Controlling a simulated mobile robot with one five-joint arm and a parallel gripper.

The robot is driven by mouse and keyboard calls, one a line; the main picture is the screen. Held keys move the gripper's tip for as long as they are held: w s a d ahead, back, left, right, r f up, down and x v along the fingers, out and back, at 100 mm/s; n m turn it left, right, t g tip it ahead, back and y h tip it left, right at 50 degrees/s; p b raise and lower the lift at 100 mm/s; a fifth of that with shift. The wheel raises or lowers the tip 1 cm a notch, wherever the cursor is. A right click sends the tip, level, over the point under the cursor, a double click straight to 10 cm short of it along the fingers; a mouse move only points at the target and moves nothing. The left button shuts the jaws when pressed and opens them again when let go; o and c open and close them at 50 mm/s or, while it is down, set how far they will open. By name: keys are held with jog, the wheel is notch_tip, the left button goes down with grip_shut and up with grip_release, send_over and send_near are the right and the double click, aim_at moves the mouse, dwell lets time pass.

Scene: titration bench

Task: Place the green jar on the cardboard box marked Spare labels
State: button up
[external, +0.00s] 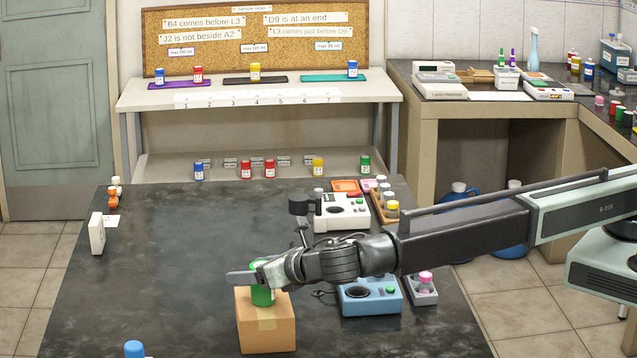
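The green jar (262,297) is upright at the top of the cardboard box (266,330), near the front middle of the dark bench. My gripper (250,276) is at the jar's upper part, with a finger reaching left across it. The jar's lower end appears to meet the box top, but I cannot tell whether it rests there or is held just above. The gripper hides part of the jar, and its far finger is not clear. No label text shows on the visible side of the box.
A blue device (370,297) and a grey holder with a pink-capped jar (424,284) stand right of the box. A white device (341,212) is behind. A blue-capped item (134,349) is at front left. The bench's left middle is clear.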

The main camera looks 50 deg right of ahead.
jog(key=shift+s+r+p, duration=0.1)
jog(key=shift+r+p, duration=0.2)
jog(key=p+v, duration=0.4)
jog(key=v, duration=0.7)
jog(key=shift+s, duration=0.4)
jog(key=shift+r, duration=0.1)
